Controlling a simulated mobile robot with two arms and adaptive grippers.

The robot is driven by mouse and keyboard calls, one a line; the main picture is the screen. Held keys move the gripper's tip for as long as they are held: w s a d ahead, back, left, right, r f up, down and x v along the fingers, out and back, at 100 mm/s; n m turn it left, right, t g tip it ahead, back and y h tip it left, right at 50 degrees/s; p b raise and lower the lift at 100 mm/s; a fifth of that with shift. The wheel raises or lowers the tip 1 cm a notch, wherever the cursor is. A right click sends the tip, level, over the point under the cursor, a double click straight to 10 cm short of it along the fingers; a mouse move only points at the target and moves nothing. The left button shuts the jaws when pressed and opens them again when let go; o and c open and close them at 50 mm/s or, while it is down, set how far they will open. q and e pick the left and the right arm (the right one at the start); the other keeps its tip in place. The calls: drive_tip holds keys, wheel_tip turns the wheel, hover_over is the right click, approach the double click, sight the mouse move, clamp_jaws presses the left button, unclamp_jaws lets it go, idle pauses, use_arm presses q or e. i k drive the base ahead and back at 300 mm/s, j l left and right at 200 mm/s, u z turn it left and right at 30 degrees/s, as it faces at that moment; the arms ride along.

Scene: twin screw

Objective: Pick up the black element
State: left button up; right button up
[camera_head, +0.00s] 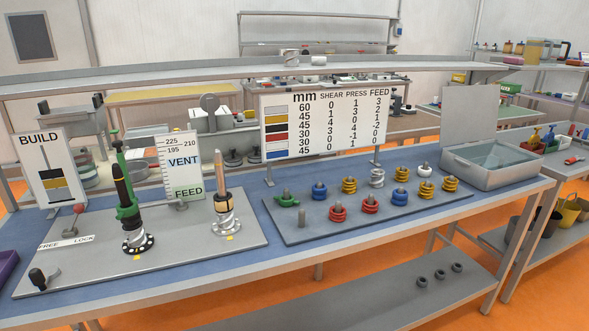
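No loose black element stands out among the coloured screw elements on the grey tray (300,236). The tray holds green (287,201), blue (319,190), yellow (349,185), red (337,214), white (425,170) and silver (377,178) elements. On the grey plate at left, one upright shaft (123,185) has a black upper part, a green piece around it and a black-and-white base ring. A second shaft (222,185) has a copper-coloured top and a silver screw element low on it. Neither of my grippers is in view.
A BUILD sign (42,150), a VENT/FEED sign (182,170) and an mm chart (322,122) stand on the blue-topped bench. A black-knobbed lever (38,277) is at the front left. An open grey bin (495,162) is at the right end. The blue front strip is clear.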

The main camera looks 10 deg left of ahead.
sight(223, 206)
drive_tip(key=i+l+z, duration=0.2)
drive_tip(key=i+l, duration=0.55)
drive_tip(key=i+l+z, duration=0.15)
drive_tip(key=i+l, duration=0.45)
drive_tip(key=i, duration=0.2)
drive_tip(key=u, duration=2.45)
drive_tip(key=z, duration=0.8)
drive_tip(key=j+z, duration=0.3)
drive_tip(key=z, duration=0.15)
drive_tip(key=j+z, duration=0.3)
drive_tip(key=z, duration=0.15)
drive_tip(key=j+z, duration=0.3)
drive_tip(key=z, duration=0.15)
drive_tip(key=k+j+z, duration=0.1)
drive_tip(key=j+z, duration=0.15)
drive_tip(key=z, duration=0.2)
drive_tip(key=k+j+z, duration=0.15)
drive_tip(key=z, duration=0.3)
